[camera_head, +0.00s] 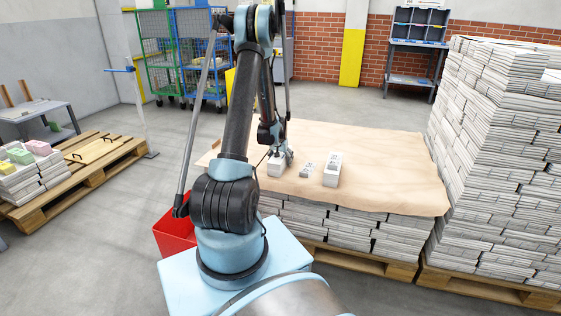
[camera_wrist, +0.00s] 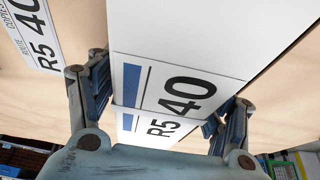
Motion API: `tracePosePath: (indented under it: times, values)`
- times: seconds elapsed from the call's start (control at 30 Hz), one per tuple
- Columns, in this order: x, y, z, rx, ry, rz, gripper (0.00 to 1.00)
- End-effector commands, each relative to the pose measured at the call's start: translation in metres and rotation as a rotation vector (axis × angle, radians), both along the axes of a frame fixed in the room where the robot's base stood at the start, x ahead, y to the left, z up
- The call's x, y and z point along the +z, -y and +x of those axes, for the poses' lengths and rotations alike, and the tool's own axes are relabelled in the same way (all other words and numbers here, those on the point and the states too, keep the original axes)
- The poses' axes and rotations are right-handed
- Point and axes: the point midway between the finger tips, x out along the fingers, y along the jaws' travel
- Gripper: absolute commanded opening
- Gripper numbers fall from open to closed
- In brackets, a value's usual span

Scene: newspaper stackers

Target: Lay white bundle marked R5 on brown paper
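The white bundle marked R5 40 (camera_wrist: 200,30) fills the middle of the wrist view, with a blue bar beside the black print. In the head view the bundle (camera_head: 276,170) is at the left part of the brown paper (camera_head: 390,160). My gripper (camera_wrist: 168,108) has one finger on each side of the bundle and looks shut on it. In the head view my gripper (camera_head: 279,156) is over the bundle and hides part of it. I cannot tell whether the bundle's underside touches the paper.
A low light label or bundle (camera_head: 307,170), marked R5 in the wrist view (camera_wrist: 35,35), lies just right of the held one. High newspaper stacks (camera_head: 490,170) rise at right. A red bin (camera_head: 174,236) is at left.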

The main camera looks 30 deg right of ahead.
Motion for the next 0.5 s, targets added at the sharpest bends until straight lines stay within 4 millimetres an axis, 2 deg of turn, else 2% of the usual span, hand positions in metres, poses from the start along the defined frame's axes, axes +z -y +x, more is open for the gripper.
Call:
tracePosePath:
  times: [0.33,0.5]
  values:
    - [-0.0003,-0.0002,-0.0001,0.0,-0.001,0.001,0.8]
    - [0.007,-0.0024,-0.0019,0.0,-0.001,0.001,0.8]
